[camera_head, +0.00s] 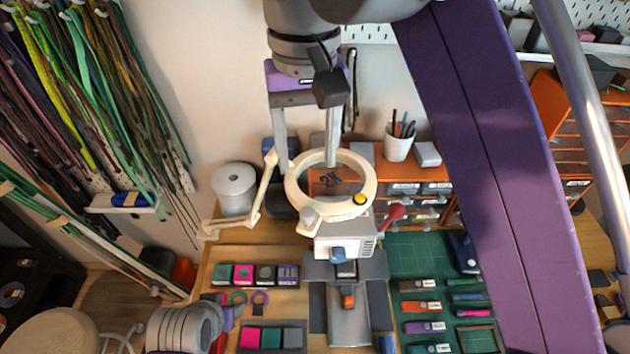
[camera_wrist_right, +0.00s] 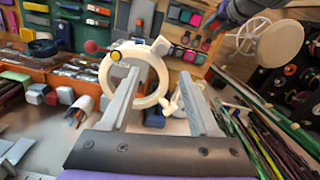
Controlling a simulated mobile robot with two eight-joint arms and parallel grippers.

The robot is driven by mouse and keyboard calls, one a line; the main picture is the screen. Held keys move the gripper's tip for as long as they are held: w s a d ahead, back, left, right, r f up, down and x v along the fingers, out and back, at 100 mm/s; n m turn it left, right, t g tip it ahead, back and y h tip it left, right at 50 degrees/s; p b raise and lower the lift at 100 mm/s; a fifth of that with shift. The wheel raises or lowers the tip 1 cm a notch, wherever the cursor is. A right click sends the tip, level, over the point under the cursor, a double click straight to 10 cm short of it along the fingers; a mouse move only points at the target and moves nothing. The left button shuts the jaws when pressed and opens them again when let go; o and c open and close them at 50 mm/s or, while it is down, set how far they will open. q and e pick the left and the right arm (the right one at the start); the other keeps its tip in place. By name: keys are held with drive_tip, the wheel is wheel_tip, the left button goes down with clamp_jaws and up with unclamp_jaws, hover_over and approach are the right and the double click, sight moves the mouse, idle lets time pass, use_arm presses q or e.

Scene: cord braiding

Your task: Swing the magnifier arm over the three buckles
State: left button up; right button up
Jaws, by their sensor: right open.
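The magnifier is a cream ring (camera_head: 294,205) with a yellow knob (camera_head: 360,199) and a "2X" mark seen through its lens. Its cream jointed arm (camera_head: 257,205) reaches in from the left. My right gripper (camera_head: 308,166) is open and empty, with its fingertips by the ring's far rim. In the right wrist view the ring (camera_wrist_right: 106,80) shows beyond and between the open fingers (camera_wrist_right: 158,80); I see no grip on it. Small coloured pieces (camera_head: 421,307) lie on the green mat, but I cannot tell which are the three buckles. My left gripper is not in view.
A white box-shaped device (camera_head: 345,247) stands below the ring, with a red knob (camera_head: 392,212) beside it. A white spool (camera_head: 234,188) stands behind the magnifier arm. A pen cup (camera_head: 398,148) and orange drawers (camera_head: 405,188) are at the back. Cords hang at the left.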

drive_tip(key=b, duration=0.1)
hover_over(307, 212)
drive_tip(key=f, duration=0.4)
drive_tip(key=shift+s+f, duration=0.2)
drive_tip(key=shift+f, duration=0.05)
wheel_tip(307, 212, down, 6)
drive_tip(key=shift+w+f+b, duration=0.1)
drive_tip(key=shift+w+b, duration=0.05)
drive_tip(key=shift+b, duration=0.6)
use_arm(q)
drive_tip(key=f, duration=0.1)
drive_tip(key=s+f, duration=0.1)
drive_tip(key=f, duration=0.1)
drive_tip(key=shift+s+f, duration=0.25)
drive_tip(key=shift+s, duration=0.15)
use_arm(e)
drive_tip(key=shift+d, duration=0.1)
clamp_jaws()
